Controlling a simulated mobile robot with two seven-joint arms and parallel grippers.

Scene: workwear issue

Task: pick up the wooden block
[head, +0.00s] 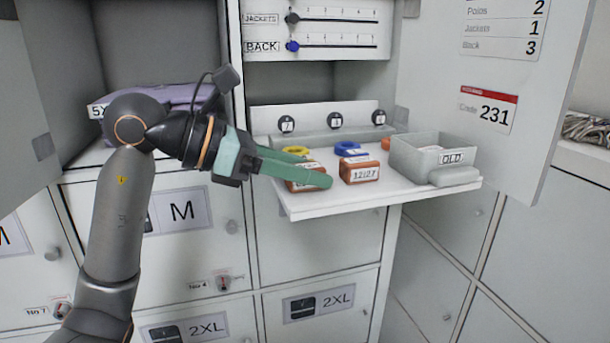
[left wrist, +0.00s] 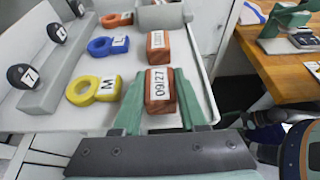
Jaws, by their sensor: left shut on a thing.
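Two reddish-brown wooden blocks with white labels are on the white pull-out shelf (head: 360,198). The nearer one, labelled 09/27 (left wrist: 158,90), sits between the green fingers of my left gripper (left wrist: 158,80), which is shut on it. In the head view the left gripper (head: 318,167) reaches in from the left, and its front finger partly hides this block (head: 302,187). I cannot tell whether the block touches the shelf. The other block, labelled 12/27 (head: 359,170), stands apart to the right; it is beyond the held one in the left wrist view (left wrist: 159,45).
A yellow ring tag M (left wrist: 95,90) and a blue ring tag L (left wrist: 108,45) lie beside the blocks. A grey bin marked OLD (head: 432,157) stands at the shelf's right. Numbered round knobs (head: 336,121) line the back. An open locker door (head: 500,100) is at the right.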

